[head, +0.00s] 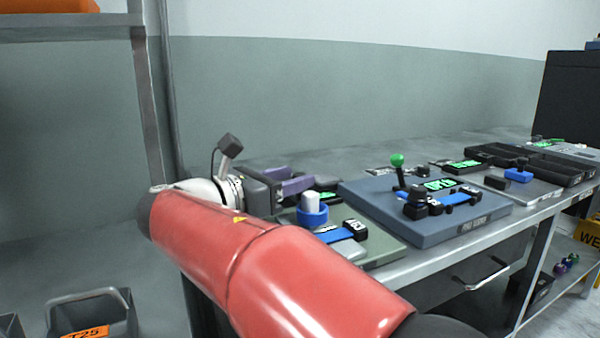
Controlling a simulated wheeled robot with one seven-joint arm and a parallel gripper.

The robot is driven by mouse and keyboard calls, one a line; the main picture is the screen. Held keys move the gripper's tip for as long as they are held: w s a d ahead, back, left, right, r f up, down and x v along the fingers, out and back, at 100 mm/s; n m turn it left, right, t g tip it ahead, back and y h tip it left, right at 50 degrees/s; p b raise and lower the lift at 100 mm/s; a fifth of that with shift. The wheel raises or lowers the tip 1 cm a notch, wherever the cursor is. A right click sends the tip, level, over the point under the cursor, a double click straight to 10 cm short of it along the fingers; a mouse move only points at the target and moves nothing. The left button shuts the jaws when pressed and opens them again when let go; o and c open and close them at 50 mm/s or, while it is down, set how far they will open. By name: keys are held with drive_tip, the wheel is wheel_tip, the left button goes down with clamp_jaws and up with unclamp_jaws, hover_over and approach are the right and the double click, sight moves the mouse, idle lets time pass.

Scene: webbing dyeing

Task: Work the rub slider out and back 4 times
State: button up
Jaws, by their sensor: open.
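My gripper (292,180) has two purple fingers that stand apart, with nothing seen between them. It points right, above the left end of the bench. Just below and right of it, a white cylinder (311,202) stands in a blue ring (312,216) on a grey-green panel (375,248). A blue strip (338,235) with a black block (355,229) lies on the same panel. This may be the rub slider's unit, but I cannot read a label that says so. My red arm hides the panel's near left part.
A blue-grey unit (480,222) with a green-knobbed lever (398,162), a display and black clamps stands to the right on the bench. Black trays (510,158) lie farther right. A metal shelf post (150,90) rises behind my wrist. A grey bin (95,310) is lower left.

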drive_tip(key=shift+x, duration=1.3)
clamp_jaws()
